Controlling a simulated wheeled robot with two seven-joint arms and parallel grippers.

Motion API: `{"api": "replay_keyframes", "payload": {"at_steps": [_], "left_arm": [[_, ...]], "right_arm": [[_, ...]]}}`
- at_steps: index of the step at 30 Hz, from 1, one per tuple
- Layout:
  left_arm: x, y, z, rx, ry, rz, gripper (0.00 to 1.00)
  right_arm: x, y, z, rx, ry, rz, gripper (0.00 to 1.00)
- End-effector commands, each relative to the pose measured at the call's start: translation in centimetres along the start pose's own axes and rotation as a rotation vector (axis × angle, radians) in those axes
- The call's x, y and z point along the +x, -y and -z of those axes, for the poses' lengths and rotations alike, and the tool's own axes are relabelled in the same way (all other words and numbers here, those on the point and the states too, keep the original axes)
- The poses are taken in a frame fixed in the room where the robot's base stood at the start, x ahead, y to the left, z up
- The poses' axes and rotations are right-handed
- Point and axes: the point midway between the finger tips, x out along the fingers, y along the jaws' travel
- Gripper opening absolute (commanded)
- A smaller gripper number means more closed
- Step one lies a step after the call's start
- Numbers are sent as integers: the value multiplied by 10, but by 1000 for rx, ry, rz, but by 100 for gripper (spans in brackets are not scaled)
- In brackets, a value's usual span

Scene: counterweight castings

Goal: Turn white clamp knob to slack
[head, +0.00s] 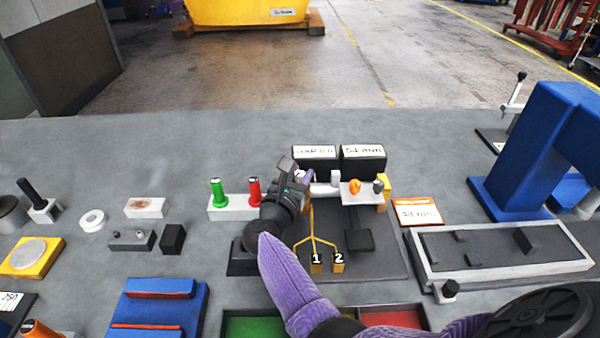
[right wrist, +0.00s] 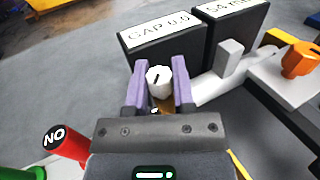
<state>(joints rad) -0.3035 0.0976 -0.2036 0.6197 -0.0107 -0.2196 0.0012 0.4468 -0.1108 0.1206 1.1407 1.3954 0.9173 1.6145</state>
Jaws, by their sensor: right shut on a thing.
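The white clamp knob (right wrist: 159,80) sits between the two purple fingers of my right gripper (right wrist: 159,88) in the right wrist view. It is a ribbed white cap with a dark mark on its top. In the head view my right gripper (head: 300,176) reaches the left end of the measuring fixture, and the knob is mostly hidden there by the fingers. The fingers are shut on the knob from both sides. A brass-coloured part shows just below the knob. My left gripper is not in view.
Black blocks labelled "GAP 0.0" (head: 314,158) and "54 mm" (head: 363,162) stand right behind. An orange knob (head: 354,187) sits to the right on the fixture. Green (head: 217,192) and red (head: 254,191) plugs stand close on the left. The back left of the table is clear.

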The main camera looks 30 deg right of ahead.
Motion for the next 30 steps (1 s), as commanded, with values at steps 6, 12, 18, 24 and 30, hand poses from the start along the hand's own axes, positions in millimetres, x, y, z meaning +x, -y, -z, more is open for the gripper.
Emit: {"api": "replay_keyframes", "payload": {"at_steps": [6, 12, 18, 24, 30], "left_arm": [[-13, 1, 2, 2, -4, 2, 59], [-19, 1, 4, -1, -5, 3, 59], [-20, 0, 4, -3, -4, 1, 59], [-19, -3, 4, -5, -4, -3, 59], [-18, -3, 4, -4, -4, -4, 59]], "right_arm": [[0, 1, -3, -2, 2, -162, 0], [0, 1, -2, -1, 3, -335, 0], [1, 1, -2, -2, 4, -488, 0], [0, 0, -1, 0, 4, -603, 0], [0, 0, -1, -1, 4, -673, 0]]}}
